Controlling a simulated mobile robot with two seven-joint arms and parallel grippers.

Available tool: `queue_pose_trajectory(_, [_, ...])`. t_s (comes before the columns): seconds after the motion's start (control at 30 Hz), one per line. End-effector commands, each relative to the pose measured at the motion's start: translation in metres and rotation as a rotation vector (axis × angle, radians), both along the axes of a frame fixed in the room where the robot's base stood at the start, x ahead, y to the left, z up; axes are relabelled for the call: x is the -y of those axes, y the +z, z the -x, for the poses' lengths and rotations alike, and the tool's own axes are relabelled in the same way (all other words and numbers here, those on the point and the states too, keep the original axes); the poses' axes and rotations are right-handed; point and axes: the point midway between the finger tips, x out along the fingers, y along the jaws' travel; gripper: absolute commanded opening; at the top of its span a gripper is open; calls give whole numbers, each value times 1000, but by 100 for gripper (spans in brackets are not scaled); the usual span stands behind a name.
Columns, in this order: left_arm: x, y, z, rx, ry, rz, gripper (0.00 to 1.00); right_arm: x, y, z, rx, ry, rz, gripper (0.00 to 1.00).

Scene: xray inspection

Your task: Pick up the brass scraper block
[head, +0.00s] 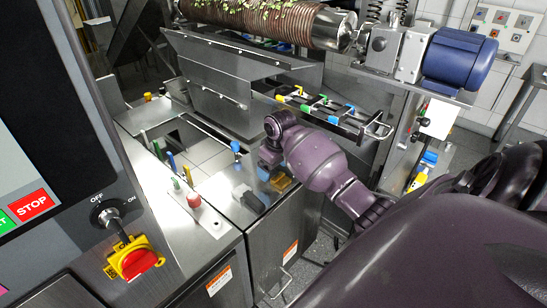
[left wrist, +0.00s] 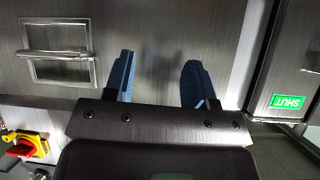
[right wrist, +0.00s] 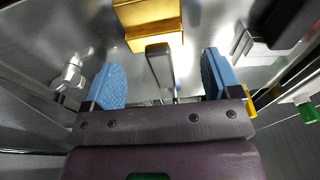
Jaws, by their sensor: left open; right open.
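The brass scraper block (head: 281,183) sits on the steel worktop beside my right gripper in the head view. In the right wrist view the gold block (right wrist: 152,27) is at the top, beyond the fingertips. My right gripper (right wrist: 161,68) is open with blue pads. A grey bar (right wrist: 160,65) shows between its fingers, reaching toward the block; I cannot tell whether it is part of it. In the head view my right gripper (head: 266,165) points down and partly hides the worktop. My left gripper (left wrist: 158,72) is open and empty, facing a steel panel.
Several coloured-handled tools (head: 188,178) stand on the worktop to the left. A dark grey item (head: 254,202) lies near its front edge. A control panel (head: 60,120) fills the left.

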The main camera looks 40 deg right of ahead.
Motion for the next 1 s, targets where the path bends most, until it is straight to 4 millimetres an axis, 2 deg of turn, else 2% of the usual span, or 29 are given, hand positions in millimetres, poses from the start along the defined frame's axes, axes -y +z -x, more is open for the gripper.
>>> queue_pose_trajectory(0.2, [-1, -1, 3, -8, 2, -1, 51, 0, -20, -3, 0, -1, 0, 83])
queue_pose_trajectory(0.47, [-1, -3, 5, -14, 3, -1, 51, 0, -21, -3, 1, 0, 0, 81])
queue_pose_trajectory(0.83, [-1, -3, 5, -14, 3, -1, 51, 0, -21, -3, 0, 0, 0, 26])
queue_pose_trajectory(1.0, [-1, -3, 5, -14, 3, 0, 51, 0, -20, -3, 1, 0, 0, 26])
